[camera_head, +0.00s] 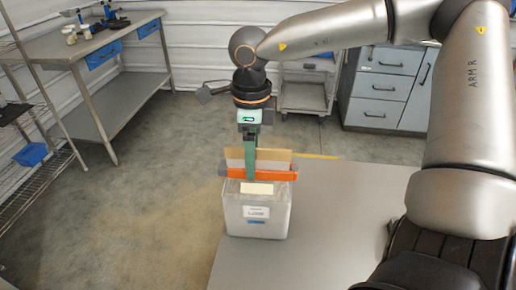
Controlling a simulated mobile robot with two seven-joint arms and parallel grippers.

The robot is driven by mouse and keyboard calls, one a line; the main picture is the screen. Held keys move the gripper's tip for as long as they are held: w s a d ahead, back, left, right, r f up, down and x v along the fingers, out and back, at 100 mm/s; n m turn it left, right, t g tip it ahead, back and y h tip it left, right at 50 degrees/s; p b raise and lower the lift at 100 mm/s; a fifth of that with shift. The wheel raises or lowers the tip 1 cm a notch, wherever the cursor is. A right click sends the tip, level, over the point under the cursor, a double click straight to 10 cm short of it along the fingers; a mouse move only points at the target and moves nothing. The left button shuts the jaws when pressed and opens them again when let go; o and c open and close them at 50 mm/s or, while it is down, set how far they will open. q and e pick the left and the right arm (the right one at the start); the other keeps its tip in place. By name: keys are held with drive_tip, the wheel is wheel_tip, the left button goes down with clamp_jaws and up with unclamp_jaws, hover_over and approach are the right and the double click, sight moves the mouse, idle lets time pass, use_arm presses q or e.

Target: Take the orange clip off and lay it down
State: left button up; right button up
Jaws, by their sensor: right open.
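An orange clip (279,175) lies across the top of a pale, see-through bin (257,219) with a white label on its front. A tan sheet or bag top (273,157) stands up just behind the clip. My right gripper (250,174) points down from above, its green finger overlapping the left half of the clip in this view. It is open; the far finger is hidden, so I cannot tell whether the clip is between the fingers or touched by them. My left gripper is not in view.
The bin stands at the far left corner of a grey table (330,225), whose surface to the right is clear. A steel workbench (85,45) stands at the back left, a trolley (306,93) and drawer cabinet (384,88) at the back.

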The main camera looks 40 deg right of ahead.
drive_tip(key=shift+f, duration=0.85)
drive_tip(key=shift+c, duration=0.3)
clamp_jaws()
